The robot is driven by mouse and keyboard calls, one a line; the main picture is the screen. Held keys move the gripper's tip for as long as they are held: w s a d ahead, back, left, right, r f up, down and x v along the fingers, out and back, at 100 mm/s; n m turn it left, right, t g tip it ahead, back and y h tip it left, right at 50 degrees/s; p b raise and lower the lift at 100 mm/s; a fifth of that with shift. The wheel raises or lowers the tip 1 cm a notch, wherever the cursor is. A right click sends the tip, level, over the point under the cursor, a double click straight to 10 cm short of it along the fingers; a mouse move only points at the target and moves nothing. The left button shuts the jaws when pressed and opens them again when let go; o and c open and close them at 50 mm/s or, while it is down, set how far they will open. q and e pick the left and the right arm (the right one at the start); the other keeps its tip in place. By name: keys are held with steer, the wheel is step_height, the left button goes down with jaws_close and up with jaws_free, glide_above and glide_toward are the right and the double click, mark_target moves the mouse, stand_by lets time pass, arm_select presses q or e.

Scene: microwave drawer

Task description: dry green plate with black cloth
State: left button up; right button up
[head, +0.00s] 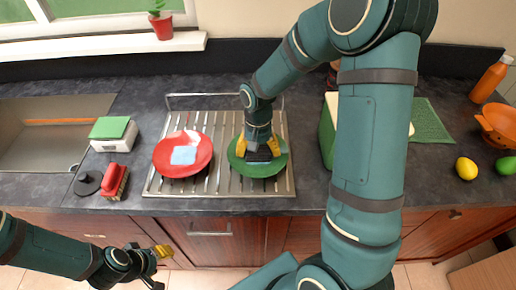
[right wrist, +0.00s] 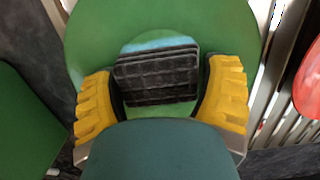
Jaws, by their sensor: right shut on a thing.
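The green plate (head: 277,166) lies on the metal drying rack, and it fills much of the right wrist view (right wrist: 190,20). My right gripper (head: 261,152) points down over the plate's middle. Its yellow fingers (right wrist: 160,95) are shut on the black cloth (right wrist: 157,76), a dark ribbed block lying against or just over the plate. I cannot tell if they touch. A pale blue patch (right wrist: 160,43) shows on the plate beside the cloth. My left gripper (head: 158,267) is open and empty, low at the left in front of the cabinets.
A red plate (head: 165,162) with a light blue patch sits left on the rack (head: 220,188).

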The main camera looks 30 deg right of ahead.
steer(key=shift+s+a, duration=0.1)
steer(key=shift+s, duration=0.05)
steer(key=shift+w+d, duration=0.4)
steer(key=shift+w, duration=0.3)
steer(key=shift+s+a, duration=0.4)
steer(key=shift+s, duration=0.3)
steer(key=shift+w+d, duration=0.4)
steer(key=shift+w, duration=0.3)
stand_by(0.3)
steer(key=shift+s+a, duration=0.1)
steer(key=shift+s, duration=0.05)
